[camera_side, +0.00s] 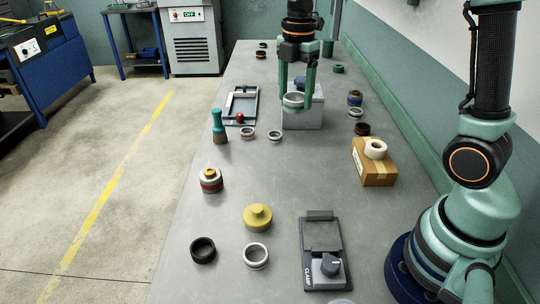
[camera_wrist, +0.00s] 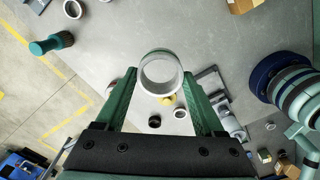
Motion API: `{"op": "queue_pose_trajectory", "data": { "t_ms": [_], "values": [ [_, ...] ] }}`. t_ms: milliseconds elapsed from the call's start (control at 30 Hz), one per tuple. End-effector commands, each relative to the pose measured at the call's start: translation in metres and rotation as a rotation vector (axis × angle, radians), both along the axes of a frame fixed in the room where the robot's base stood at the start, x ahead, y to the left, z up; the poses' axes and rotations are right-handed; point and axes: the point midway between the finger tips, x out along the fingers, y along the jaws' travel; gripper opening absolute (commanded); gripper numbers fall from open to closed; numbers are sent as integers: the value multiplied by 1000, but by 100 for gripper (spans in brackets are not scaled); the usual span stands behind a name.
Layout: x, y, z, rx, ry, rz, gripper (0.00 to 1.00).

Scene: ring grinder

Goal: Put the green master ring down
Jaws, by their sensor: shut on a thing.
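My gripper (camera_side: 297,95) is shut on a silver-grey ring (camera_side: 293,104), which is held in front of or over a grey block (camera_side: 305,118) toward the back of the bench. I cannot tell whether the ring touches the block. In the wrist view my gripper's two green fingers (camera_wrist: 160,76) hold the silver ring (camera_wrist: 160,53) from both sides, with the bench seen through its hole. A separate green ring (camera_side: 338,69) lies on the bench at the back right, apart from my gripper.
A tray frame (camera_side: 232,119) with a red knob and a teal-handled brush (camera_side: 219,128) stand left of the block. A cardboard box (camera_side: 372,170) bears a pale ring. A clamp fixture (camera_side: 322,235), yellow part (camera_side: 257,217) and black ring (camera_side: 203,250) are nearer.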

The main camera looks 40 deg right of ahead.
Motion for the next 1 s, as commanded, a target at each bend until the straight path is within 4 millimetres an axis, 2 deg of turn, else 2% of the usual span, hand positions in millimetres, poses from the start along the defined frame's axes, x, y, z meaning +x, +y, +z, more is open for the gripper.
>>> {"op": "queue_pose_trajectory", "data": {
  "t_ms": [167,267,800,1000],
  "values": [
    [-13,-1,-5,0,0,-1,3],
    [-15,-1,-19,1,4,0,3],
    [-15,-1,-145,0,7,0,3],
    [-14,-1,-164,0,2,0,3]
  ]
}}
